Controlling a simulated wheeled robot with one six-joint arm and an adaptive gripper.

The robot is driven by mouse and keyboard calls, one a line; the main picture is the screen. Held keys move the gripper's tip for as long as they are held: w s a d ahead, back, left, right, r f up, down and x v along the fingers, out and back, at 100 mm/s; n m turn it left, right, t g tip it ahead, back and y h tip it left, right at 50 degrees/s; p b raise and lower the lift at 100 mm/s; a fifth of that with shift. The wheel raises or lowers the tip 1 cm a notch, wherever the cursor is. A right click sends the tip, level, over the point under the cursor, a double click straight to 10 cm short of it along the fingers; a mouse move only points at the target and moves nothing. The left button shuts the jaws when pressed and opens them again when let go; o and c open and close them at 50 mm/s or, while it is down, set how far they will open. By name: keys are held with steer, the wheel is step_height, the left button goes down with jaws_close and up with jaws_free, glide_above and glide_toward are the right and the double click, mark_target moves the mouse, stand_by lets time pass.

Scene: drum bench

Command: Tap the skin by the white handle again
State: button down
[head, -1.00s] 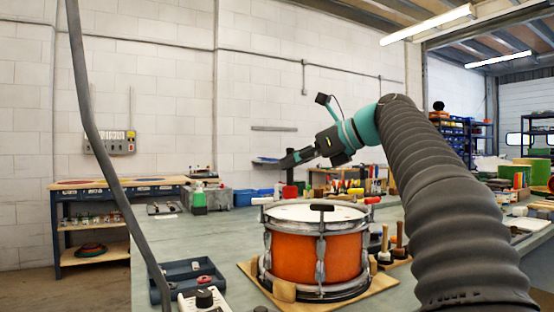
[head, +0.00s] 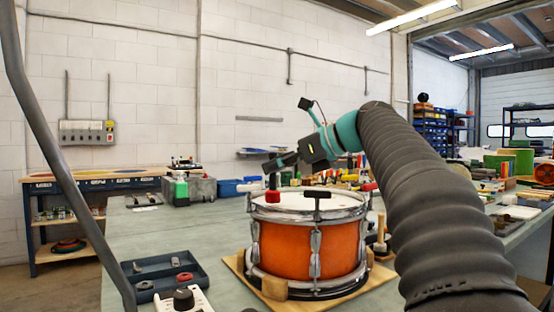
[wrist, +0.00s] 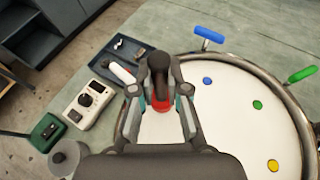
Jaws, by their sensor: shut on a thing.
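The orange drum (head: 290,250) stands on the bench with its pale skin (wrist: 230,120) facing up. My gripper (wrist: 160,92) is shut on the dark handle of a mallet (wrist: 159,62), which points down. The mallet's red head (head: 273,196) is at the drum's left part, near the rim. In the wrist view the head is partly hidden by the handle and fingers. I cannot tell whether it touches the skin. The white handle (wrist: 121,73) sticks out from the rim just left of the mallet. Blue (wrist: 207,81), green (wrist: 257,104) and yellow (wrist: 273,165) dots mark the skin.
Blue (wrist: 208,34) and green (wrist: 302,74) handles stick out from the rim. A dark tray (head: 160,276) and a white control box (head: 184,301) lie left of the drum. A wooden-handled tool (head: 381,232) stands right of it.

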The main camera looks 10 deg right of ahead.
steer(key=shift+r+p, duration=0.9)
steer(key=shift+p, duration=0.8)
steer(key=shift+r, duration=1.2)
